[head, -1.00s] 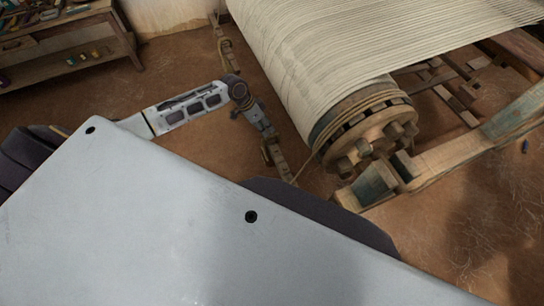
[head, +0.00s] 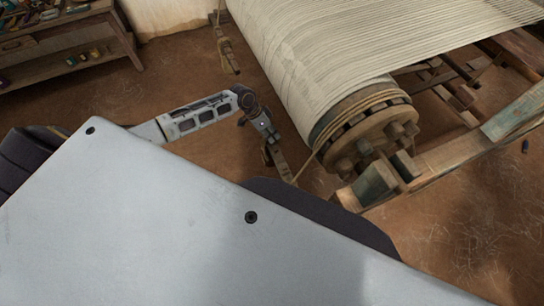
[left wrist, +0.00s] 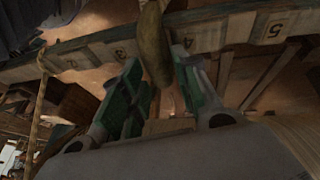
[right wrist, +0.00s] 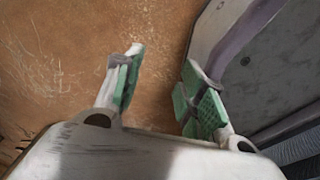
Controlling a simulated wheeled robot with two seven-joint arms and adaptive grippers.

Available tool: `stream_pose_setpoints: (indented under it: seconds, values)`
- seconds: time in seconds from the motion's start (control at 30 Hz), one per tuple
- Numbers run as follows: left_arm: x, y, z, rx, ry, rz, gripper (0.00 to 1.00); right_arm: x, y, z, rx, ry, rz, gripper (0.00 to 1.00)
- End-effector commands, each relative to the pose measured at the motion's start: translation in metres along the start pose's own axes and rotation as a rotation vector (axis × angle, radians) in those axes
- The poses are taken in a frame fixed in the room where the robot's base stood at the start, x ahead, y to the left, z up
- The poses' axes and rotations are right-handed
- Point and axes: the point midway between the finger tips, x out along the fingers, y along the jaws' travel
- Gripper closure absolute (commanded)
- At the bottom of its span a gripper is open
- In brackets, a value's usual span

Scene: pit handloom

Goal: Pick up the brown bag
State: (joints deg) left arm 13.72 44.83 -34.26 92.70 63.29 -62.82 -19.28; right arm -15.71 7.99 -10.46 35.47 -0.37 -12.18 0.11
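The brown bag (left wrist: 153,40), olive-brown and elongated, hangs in the left wrist view with its narrow lower end between the fingertips. My left gripper (left wrist: 157,65) is open, with one green-padded finger on each side of the bag; I cannot tell whether either touches it. In the head view my left gripper (head: 266,133) is beside the near end of the cloth roll, and I cannot make out the bag there. My right gripper (right wrist: 162,62) is open and empty above the brown floor in the right wrist view.
The loom's cloth roll (head: 310,75) and its toothed wooden wheel (head: 365,135) stand right of my left gripper. A numbered wooden beam (left wrist: 103,50) crosses behind the bag. A wooden shelf (head: 75,50) is at the upper left. Bare floor (head: 180,65) lies between.

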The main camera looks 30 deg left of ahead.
Motion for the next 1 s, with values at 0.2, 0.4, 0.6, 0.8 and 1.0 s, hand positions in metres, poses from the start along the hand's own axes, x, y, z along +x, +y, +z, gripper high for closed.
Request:
stream_pose_setpoints:
  seconds: [0.2, 0.4, 0.6, 0.8, 1.0]
  values:
    - [0.018, 0.0, 0.0, 0.0, 0.0, 0.0, 0.69, 0.002, 0.001, 0.001, -0.001, -0.001, 0.001, 0.6]
    - [0.019, 0.0, 0.0, 0.001, 0.0, -0.001, 0.69, 0.002, 0.013, 0.003, -0.006, -0.003, 0.013, 0.6]
    - [0.019, 0.0, 0.0, 0.001, 0.0, -0.001, 0.69, 0.001, 0.021, 0.004, -0.009, -0.005, 0.022, 0.6]
    - [0.019, 0.0, 0.0, 0.001, 0.0, -0.001, 0.81, 0.001, 0.016, 0.003, -0.007, -0.003, 0.017, 0.6]
    - [0.019, 0.0, 0.0, 0.001, 0.0, 0.0, 1.0, 0.002, 0.009, 0.002, -0.003, -0.001, 0.009, 0.6]
